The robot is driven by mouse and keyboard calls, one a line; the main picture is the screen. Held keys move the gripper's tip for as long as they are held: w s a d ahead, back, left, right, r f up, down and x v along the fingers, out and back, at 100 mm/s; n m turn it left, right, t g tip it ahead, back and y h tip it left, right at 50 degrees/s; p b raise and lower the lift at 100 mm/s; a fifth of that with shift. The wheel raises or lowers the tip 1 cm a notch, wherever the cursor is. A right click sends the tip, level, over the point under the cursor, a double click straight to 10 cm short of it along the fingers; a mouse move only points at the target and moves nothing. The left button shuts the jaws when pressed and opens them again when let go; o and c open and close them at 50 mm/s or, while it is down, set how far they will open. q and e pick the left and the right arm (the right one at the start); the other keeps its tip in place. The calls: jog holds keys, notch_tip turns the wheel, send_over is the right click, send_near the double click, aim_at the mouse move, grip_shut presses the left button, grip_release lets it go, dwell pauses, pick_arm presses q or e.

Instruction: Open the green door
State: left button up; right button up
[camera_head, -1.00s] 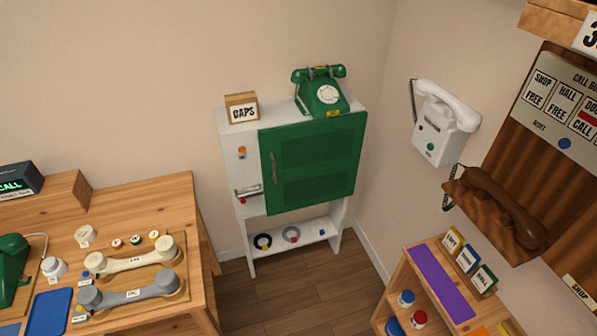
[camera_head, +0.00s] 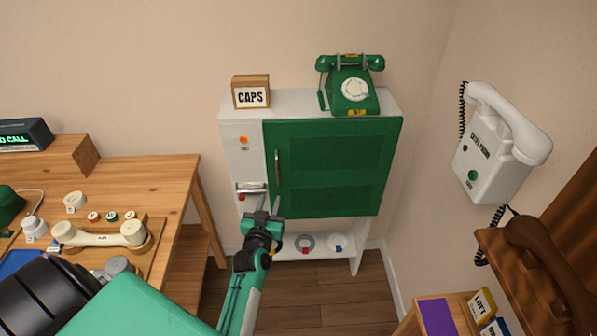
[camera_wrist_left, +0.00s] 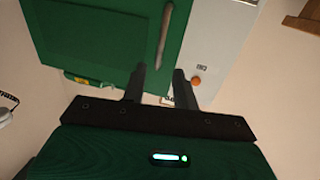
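The green door (camera_head: 330,165) is closed on the front of a white cabinet (camera_head: 243,155) against the wall. Its upright metal handle (camera_head: 278,168) is near the door's left edge. My left gripper (camera_head: 269,204) is in front of the cabinet, just below the handle in the head view, with its fingers apart and nothing between them. In the left wrist view, which looks upside down, the green door (camera_wrist_left: 95,35) and handle (camera_wrist_left: 165,35) lie beyond the fingertips (camera_wrist_left: 159,72). The handle shows apart from the fingers. My right gripper is not in view.
A green dial phone (camera_head: 352,88) and a CAPS box (camera_head: 251,92) stand on the cabinet. An orange button (camera_head: 243,140) is left of the door. A wooden desk (camera_head: 150,175) stands left; a white wall phone (camera_head: 500,145) and brown phone (camera_head: 545,265) are right.

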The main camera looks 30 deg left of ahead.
aim_at(277, 172)
pick_arm(q)
jog(key=p+x, duration=0.1)
jog(key=x, duration=1.2)
jog(key=shift+w+a+r+p, duration=0.15)
jog(key=shift+w+a+p, duration=0.1)
jog(key=shift+w+p, duration=0.1)
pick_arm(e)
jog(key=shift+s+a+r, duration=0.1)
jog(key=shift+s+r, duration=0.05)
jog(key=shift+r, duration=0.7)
pick_arm(q)
jog(key=shift+c, duration=0.4)
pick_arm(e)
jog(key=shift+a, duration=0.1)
pick_arm(q)
grip_shut()
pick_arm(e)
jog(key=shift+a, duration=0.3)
